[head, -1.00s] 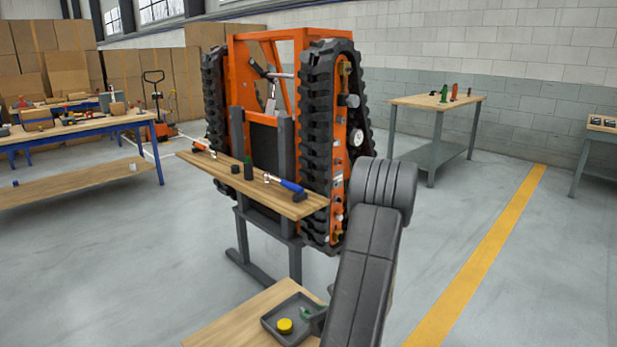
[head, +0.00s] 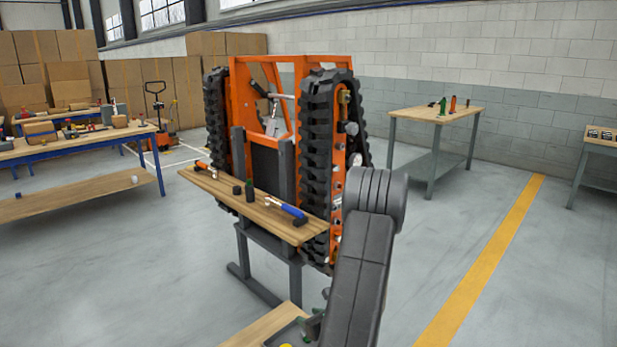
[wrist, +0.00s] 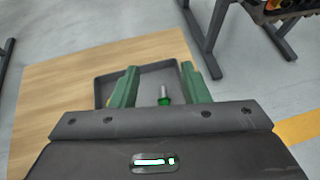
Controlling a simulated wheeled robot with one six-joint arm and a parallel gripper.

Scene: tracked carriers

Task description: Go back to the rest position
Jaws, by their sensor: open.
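My gripper (wrist: 160,85) is open, with two green fingers spread apart in the wrist view. It is above a dark grey tray (wrist: 154,69) on a wooden tabletop (wrist: 60,82). A small part with a metal tip and a green body (wrist: 164,97) shows between the fingers, apparently in the tray; the fingers do not visibly touch it. In the head view my gripper (head: 312,326) is at the bottom, partly hidden by my arm, and only the tray's far part (head: 287,333) shows.
The orange tracked carrier (head: 340,190) stands ahead, with a wooden shelf (head: 240,207) holding tools in front. A workbench (head: 432,112) stands at the right, another (head: 80,145) at the left. Open floor lies right of my arm, along a yellow line (head: 485,260).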

